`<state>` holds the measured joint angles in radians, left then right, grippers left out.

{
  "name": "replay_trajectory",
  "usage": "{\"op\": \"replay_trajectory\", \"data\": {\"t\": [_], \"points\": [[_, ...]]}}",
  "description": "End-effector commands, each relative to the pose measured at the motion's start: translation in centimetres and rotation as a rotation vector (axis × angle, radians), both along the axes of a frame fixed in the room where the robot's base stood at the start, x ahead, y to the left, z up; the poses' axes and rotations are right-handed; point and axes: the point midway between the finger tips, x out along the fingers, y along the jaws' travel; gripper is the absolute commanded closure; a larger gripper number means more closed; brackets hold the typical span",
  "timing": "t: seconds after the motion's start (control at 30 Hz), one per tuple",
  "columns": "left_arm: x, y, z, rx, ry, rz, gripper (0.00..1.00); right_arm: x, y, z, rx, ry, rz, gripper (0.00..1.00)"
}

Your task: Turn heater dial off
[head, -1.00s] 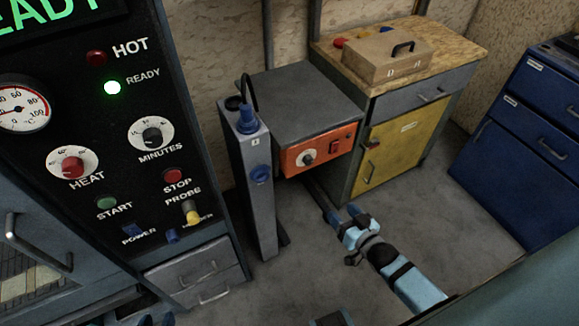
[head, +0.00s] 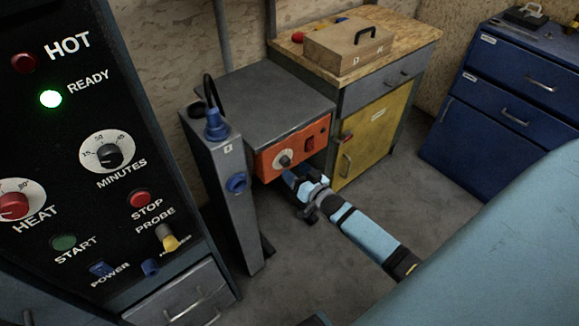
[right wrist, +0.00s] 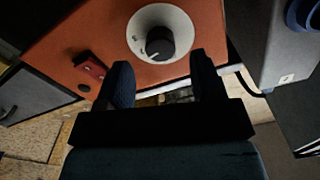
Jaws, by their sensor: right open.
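The heater dial, a black knob on a white round plate, sits on the orange front panel (head: 312,143) of a grey box. The dial (head: 284,160) is small in the head view. In the right wrist view the knob (right wrist: 160,42) shows large, its plate marked faintly. My right gripper (head: 296,180) is just below and in front of the dial. In the right wrist view its two fingers (right wrist: 163,72) are spread and empty, with the knob beyond the gap between their tips. I see no contact with the knob. My left gripper is not in view.
A red switch (right wrist: 90,67) is on the same panel. A grey post (head: 220,190) with a blue plug (head: 215,125) stands left of the box. A wooden-topped cabinet (head: 375,140) is at right. A black control panel (head: 75,140) with a red heat knob fills the left.

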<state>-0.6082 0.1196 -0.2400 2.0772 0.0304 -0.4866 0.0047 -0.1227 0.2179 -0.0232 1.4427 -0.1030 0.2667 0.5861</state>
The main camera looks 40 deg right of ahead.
Motion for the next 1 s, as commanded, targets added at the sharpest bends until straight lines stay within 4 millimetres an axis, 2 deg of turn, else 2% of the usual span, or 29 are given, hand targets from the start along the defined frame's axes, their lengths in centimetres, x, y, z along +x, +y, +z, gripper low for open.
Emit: {"op": "replay_trajectory", "data": {"t": [0.1, 0.2, 0.57, 0.6, 0.8, 1.0], "points": [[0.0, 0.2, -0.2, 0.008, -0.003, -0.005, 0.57, 1.8, 0.1, 0.0, 0.001, -0.001, 0.0, 0.39], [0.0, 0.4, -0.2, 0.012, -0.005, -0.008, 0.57, 2.7, 0.2, 0.0, 0.001, 0.0, 0.0, 0.39], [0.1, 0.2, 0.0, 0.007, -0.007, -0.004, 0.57, 3.3, 0.3, 0.0, 0.001, 0.001, -0.001, 0.39], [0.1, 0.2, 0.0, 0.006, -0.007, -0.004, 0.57, 3.3, 0.3, 0.0, 0.001, 0.001, -0.001, 0.41], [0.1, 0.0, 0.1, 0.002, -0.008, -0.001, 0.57, 3.3, 0.3, 0.0, 0.0, 0.001, -0.001, 0.87], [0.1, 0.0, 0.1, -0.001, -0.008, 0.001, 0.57, 3.3, 0.3, 0.0, -0.006, 0.001, -0.001, 0.89]]}}
